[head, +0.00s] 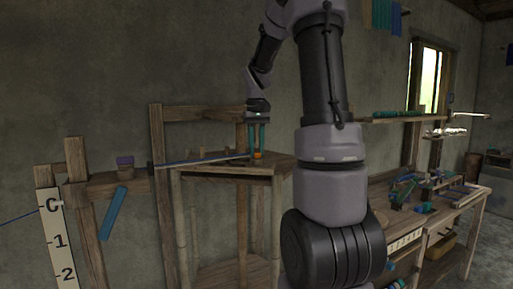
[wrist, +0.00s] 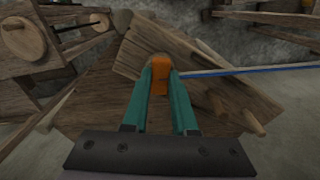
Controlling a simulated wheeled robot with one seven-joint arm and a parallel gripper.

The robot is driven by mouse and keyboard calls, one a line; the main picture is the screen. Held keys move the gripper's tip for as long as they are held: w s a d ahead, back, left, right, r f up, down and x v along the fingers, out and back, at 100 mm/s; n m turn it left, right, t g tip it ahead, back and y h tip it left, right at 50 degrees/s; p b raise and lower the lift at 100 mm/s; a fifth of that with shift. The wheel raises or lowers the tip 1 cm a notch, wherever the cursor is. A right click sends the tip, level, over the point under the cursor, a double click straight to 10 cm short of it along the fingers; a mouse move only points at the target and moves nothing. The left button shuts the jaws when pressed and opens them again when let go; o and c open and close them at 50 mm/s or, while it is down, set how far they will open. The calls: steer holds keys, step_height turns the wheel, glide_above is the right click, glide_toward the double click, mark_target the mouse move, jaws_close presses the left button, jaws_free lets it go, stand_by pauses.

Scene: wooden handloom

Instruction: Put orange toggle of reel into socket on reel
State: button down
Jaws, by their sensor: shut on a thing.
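The orange toggle (wrist: 160,75) is between the two green fingertips of my gripper (wrist: 160,85) in the wrist view. It also shows as a small orange spot (head: 258,155) in the head view, just under the fingers of my gripper (head: 257,150). My gripper is shut on it and points down at a wooden stand (head: 282,163). In the wrist view the toggle lies over a wooden board (wrist: 210,75). I cannot tell whether it touches the board. I cannot make out the socket; the fingers and toggle cover part of the wood there.
A thin blue rod (wrist: 250,70) runs to the right from near the toggle. Wooden pegs (wrist: 247,120) stick out right of the fingers. A wooden frame with round ends (wrist: 22,38) stands at the left. A cluttered workbench (head: 430,205) is on the right in the head view.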

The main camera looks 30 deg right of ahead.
stand_by(0.4)
steer(key=c, duration=0.6)
jaws_free()
steer(key=shift+o, duration=0.2)
steer(key=o, duration=0.4)
steer(key=shift+r, duration=3.55)
